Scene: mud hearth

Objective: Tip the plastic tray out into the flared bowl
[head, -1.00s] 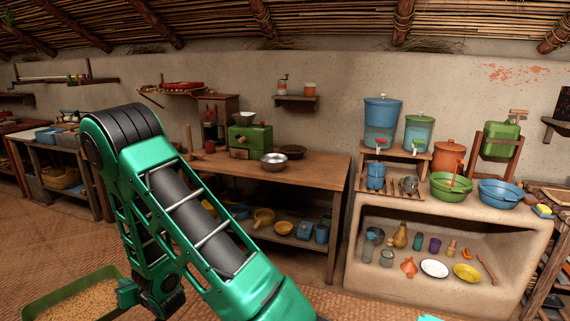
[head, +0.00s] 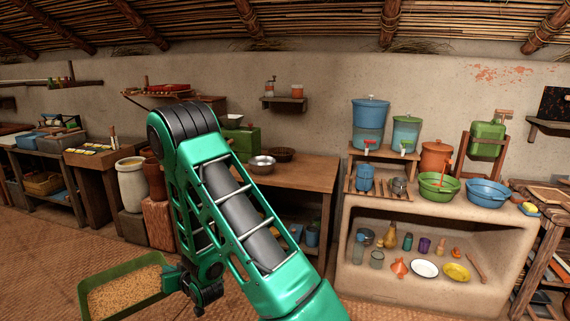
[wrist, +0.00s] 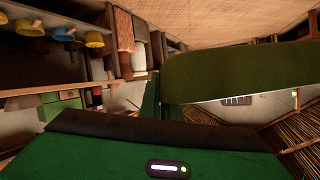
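The green plastic tray (head: 97,275) holds a layer of tan grain and sits at the lower left of the head view, about level, above the floor. My gripper (head: 172,279) is shut on the tray's right end. In the wrist view the tray's dark green wall (wrist: 240,75) fills the right side; the grain does not show there. A silver metal bowl (head: 262,165) with a wide rim stands on the wooden table, behind my arm. A green bowl (head: 439,186) and a blue bowl (head: 490,193) stand on the clay counter. I cannot tell which is the flared bowl.
The wooden table (head: 308,176) has a bare stretch right of the metal bowl; a dark bowl (head: 281,154) stands near it. The clay counter (head: 400,205) holds dispensers and pots. A pale jar (head: 131,186) stands left of my arm. Open floor lies at lower left.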

